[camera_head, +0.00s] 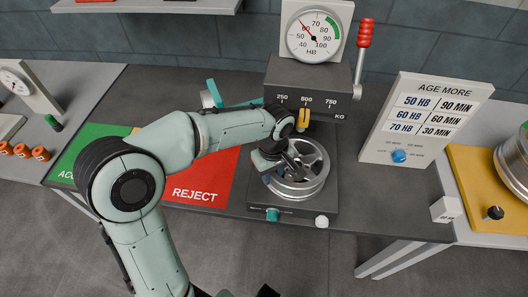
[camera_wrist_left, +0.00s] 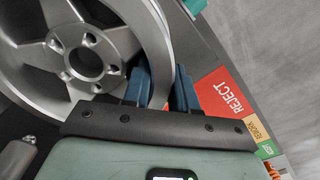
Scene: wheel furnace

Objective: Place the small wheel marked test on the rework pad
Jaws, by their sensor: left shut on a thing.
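A small silver spoked wheel (camera_head: 318,183) sits on the hardness tester (camera_head: 345,208) under its dial; no test mark is readable on it. It fills the left of the left wrist view (camera_wrist_left: 22,75). My left gripper (camera_head: 288,165) is at the wheel's near-left side. In the left wrist view its blue fingers (camera_wrist_left: 166,88) stand on either side of the wheel's rim, shut on it. The orange rework pad (camera_wrist_left: 257,131) shows as a strip between the red and green pads; my arm mostly hides it in the head view.
The red reject pad (camera_head: 205,183) and green accept pad (camera_head: 90,140) lie left of the tester, partly behind my left arm. A red-handled lever (camera_head: 364,45) rises at the tester's right. An age-more board (camera_head: 420,118) and another wheel (camera_head: 514,160) stand farther right.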

